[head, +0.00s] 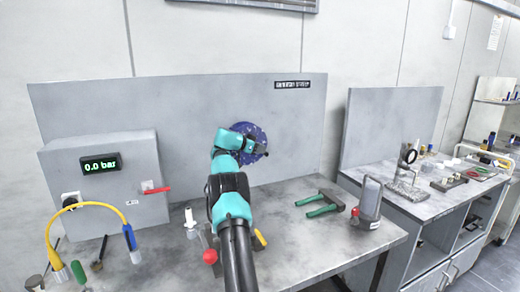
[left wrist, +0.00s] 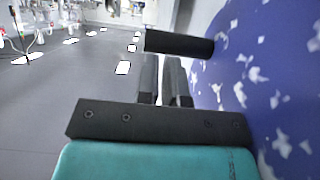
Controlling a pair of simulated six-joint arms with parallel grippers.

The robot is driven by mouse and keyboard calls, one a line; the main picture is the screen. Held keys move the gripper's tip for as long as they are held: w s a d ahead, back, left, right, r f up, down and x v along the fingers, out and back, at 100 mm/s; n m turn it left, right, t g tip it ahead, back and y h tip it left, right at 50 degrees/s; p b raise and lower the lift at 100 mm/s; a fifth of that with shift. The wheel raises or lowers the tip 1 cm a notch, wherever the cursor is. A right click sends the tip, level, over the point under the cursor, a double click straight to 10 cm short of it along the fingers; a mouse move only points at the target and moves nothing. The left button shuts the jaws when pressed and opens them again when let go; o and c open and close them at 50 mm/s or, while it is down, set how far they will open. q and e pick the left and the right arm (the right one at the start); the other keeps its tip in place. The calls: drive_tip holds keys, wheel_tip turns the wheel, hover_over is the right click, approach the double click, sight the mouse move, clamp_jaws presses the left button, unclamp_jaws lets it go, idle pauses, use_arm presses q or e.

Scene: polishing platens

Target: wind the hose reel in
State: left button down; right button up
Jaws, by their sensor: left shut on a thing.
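The hose reel (head: 250,131) is a blue, pale-speckled disc at the grey back panel, partly hidden by my left arm. In the left wrist view its speckled face (left wrist: 270,85) fills the right side. A black handle (left wrist: 180,43) stands out from it. My left gripper (head: 263,151) is at the reel's right part. I cannot make out the hose on the reel. My right gripper is not in view.
A grey box (head: 104,187) with a green display reading 0.0 bar and a red lever stands left. A yellow looped line (head: 88,205) is in front of it.

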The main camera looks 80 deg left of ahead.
use_arm(q)
drive_tip(key=shift+w+f, duration=0.55)
drive_tip(key=shift+f, duration=0.25)
idle(0.5)
drive_tip(key=shift+s, duration=0.15)
drive_tip(key=r+v, duration=0.1)
drive_tip(key=v, duration=1.7)
drive_tip(key=shift+r, duration=0.3)
drive_tip(key=shift+a, duration=0.1)
